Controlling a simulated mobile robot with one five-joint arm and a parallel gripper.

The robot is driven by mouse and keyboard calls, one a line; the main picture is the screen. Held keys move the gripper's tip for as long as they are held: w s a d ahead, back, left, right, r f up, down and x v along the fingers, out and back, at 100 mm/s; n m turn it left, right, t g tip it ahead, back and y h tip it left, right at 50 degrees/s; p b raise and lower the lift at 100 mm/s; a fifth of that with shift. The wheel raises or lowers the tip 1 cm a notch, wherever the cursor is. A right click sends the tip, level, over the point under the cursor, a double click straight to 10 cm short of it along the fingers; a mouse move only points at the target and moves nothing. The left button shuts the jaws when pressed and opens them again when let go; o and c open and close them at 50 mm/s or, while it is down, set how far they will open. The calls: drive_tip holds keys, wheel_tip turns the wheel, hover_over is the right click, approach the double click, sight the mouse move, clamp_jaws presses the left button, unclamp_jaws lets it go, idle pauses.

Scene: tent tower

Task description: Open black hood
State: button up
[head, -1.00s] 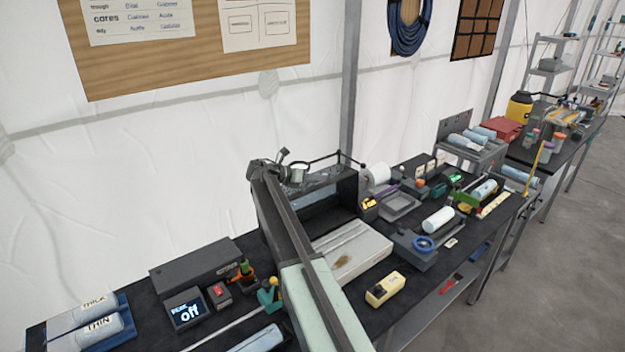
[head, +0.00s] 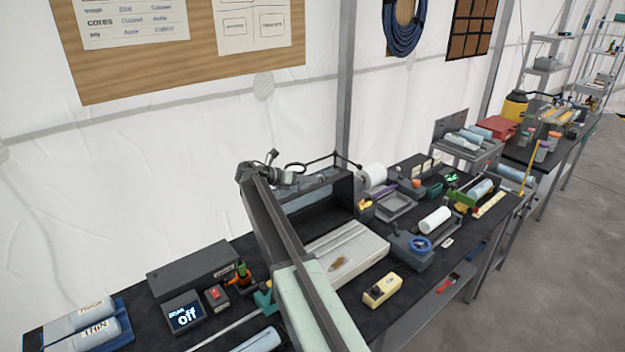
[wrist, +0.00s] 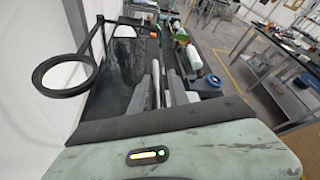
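The black hood (head: 343,192) is a dark box on the workbench, behind a pale tray (head: 345,255). Its side wall shows, with a greyish panel at the front left; my arm hides its left part. In the wrist view a dark, glossy panel (wrist: 122,62) lies ahead, which seems to be part of the hood. My gripper (head: 268,172) is at the far end of my arm, beside the hood's upper left in the picture.
A black ring on a jointed rod (wrist: 66,76) stands at the left in the wrist view.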

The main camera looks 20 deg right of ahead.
sight(295, 193)
drive_tip(key=p+v, duration=0.1)
drive_tip(key=v, duration=0.4)
drive_tip(key=shift+r, duration=0.15)
drive_tip(key=shift+a, duration=0.25)
drive_tip(key=shift+w+f+p+v, duration=0.15)
drive_tip(key=shift+p+v, duration=0.35)
drive_tip(key=shift+v, duration=1)
drive_tip(key=shift+w+f+p+v, duration=0.15)
drive_tip(key=shift+p+v, duration=0.35)
drive_tip(key=shift+v, duration=1)
drive_tip(key=shift+w+p+v, duration=0.2)
drive_tip(key=shift+p+v, duration=0.3)
drive_tip(key=shift+v, duration=1)
drive_tip(key=shift+a, duration=0.1)
